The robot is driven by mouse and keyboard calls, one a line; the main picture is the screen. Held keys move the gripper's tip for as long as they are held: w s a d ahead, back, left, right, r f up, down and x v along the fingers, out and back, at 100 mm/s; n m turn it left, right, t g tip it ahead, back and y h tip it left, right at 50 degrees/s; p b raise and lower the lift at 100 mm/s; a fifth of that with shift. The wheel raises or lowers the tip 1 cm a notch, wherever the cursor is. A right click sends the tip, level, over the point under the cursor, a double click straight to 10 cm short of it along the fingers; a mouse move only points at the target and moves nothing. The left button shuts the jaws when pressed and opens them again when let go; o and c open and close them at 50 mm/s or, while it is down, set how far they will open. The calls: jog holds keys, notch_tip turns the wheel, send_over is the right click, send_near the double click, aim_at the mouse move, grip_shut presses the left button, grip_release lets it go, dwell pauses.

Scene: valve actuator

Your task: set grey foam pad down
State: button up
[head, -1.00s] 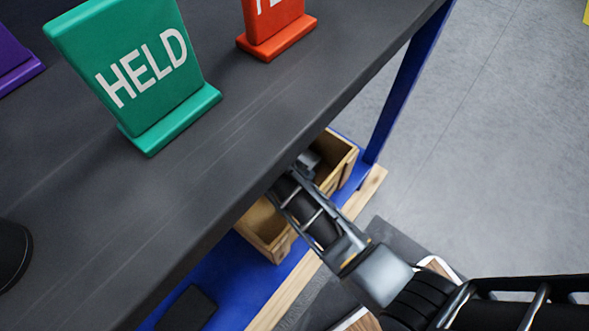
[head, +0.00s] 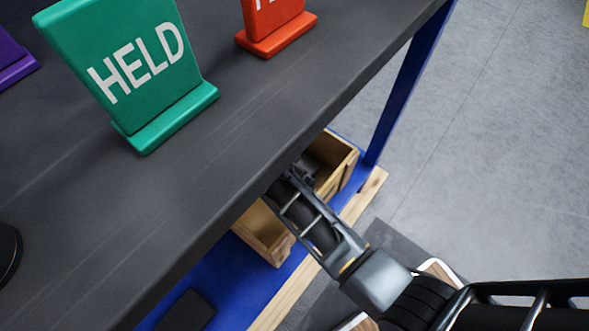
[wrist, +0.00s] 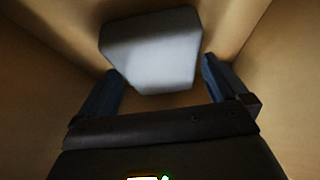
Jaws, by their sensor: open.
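The grey foam pad (wrist: 150,48) shows pale grey in the wrist view, inside a wooden crate (head: 338,182). It appears to lie on the crate's bottom, just beyond my fingertips. My gripper (wrist: 161,67) is open, with one dark blue finger on each side of the pad's near end; I cannot tell whether either touches it. In the head view my gripper reaches down into the crate under the bench top, and its fingers and the pad are hidden there.
The dark bench top (head: 200,140) overhangs part of the crate and my wrist. On it stand a green HELD sign (head: 125,60) and a red sign (head: 275,25). A blue bench leg (head: 405,95) stands right of the crate. Wooden crate walls are close around my fingers.

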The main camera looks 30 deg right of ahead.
jog(key=p+v, duration=0.4)
jog(key=v, duration=0.7)
jog(key=shift+r, duration=0.25)
jog(key=shift+a+r, duration=0.1)
